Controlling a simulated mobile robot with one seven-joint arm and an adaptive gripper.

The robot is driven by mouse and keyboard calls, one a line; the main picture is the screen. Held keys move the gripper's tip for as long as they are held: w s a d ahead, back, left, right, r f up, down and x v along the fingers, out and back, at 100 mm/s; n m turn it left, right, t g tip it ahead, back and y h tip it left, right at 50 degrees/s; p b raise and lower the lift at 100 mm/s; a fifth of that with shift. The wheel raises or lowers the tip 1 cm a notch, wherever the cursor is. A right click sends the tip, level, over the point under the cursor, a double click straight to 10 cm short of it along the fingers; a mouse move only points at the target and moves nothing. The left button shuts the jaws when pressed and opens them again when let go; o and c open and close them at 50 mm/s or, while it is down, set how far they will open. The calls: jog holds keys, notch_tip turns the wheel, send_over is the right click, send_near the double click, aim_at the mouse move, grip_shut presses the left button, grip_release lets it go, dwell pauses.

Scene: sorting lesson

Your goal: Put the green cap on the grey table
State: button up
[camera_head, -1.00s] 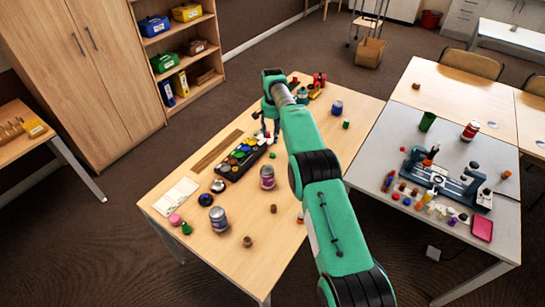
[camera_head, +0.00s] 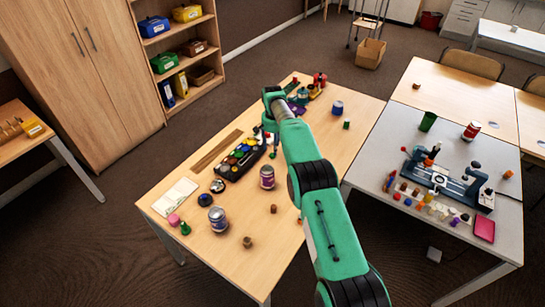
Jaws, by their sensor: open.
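The grey table (camera_head: 462,143) stands on the right and holds many small items. A black tray (camera_head: 229,175) on the wooden table holds several coloured caps, some of them greenish. Which one is the green cap is too small to tell. My gripper (camera_head: 268,135) is over the wooden table by the tray's far right end. It is small and partly hidden by my arm; it is open, and I see nothing held in it.
On the wooden table (camera_head: 300,148) are jars (camera_head: 217,219), a white pad (camera_head: 176,196) and small blocks. A blue device (camera_head: 445,182), a green cup (camera_head: 428,121) and a pink tray (camera_head: 484,229) crowd the grey table.

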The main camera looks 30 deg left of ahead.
aim_at(272, 155)
jog(key=shift+a+f+b, duration=0.1)
jog(key=shift+f+b, duration=0.55)
jog(key=shift+f, duration=1.95)
jog(key=c, duration=0.8)
jog(key=shift+r, duration=0.15)
jog(key=shift+r+p, duration=0.95)
jog(key=shift+r, duration=3.9)
jog(key=shift+c, duration=0.4)
jog(key=shift+w, duration=0.1)
